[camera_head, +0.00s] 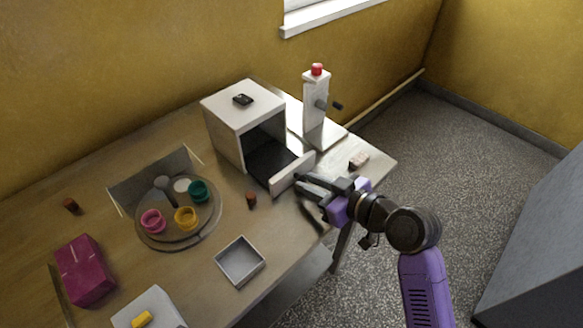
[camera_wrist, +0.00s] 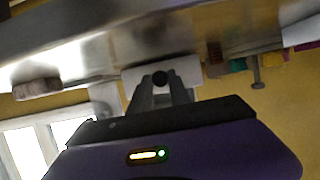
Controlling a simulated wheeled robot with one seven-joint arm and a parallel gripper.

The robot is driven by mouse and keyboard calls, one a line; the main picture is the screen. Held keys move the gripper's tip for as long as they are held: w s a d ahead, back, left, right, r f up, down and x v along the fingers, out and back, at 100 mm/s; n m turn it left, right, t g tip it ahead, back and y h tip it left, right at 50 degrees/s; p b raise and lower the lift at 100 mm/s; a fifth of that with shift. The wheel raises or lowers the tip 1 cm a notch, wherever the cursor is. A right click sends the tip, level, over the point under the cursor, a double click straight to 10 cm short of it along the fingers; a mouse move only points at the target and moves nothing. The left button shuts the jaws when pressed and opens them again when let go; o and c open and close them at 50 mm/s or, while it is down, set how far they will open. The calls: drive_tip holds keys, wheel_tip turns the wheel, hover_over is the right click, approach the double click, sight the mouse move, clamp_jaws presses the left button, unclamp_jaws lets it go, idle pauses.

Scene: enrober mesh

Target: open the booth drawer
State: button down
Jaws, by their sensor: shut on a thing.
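The booth (camera_head: 243,118) is a white box at the back of the table. Its drawer stands pulled out, with a dark tray inside and a white front panel (camera_head: 291,173) well forward of the box. My gripper (camera_head: 303,183) is at the outer side of that panel. In the wrist view, whose picture is upside down, my gripper (camera_wrist: 160,92) is shut on the round black drawer knob (camera_wrist: 160,78), with the pale panel (camera_wrist: 133,76) behind it. The fingers partly hide the knob.
A white stand with a red top (camera_head: 315,105) is right of the booth. A small brown cylinder (camera_head: 251,200) is close to the drawer's left. A pinkish block (camera_head: 359,161) lies near the right table edge. A round tray (camera_head: 150,238) with coloured cups and an empty square tray (camera_head: 240,279) stand left.

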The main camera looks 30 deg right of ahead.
drive_tip(key=s, duration=0.2)
drive_tip(key=s+d, duration=0.1)
drive_tip(key=s, duration=0.1)
drive_tip(key=shift+s+d+f, duration=0.1)
drive_tip(key=shift+d, duration=0.1)
drive_tip(key=c, duration=1.2)
unclamp_jaws()
drive_tip(key=shift+c, duration=0.2)
drive_tip(key=b+v, duration=0.1)
drive_tip(key=v, duration=0.7)
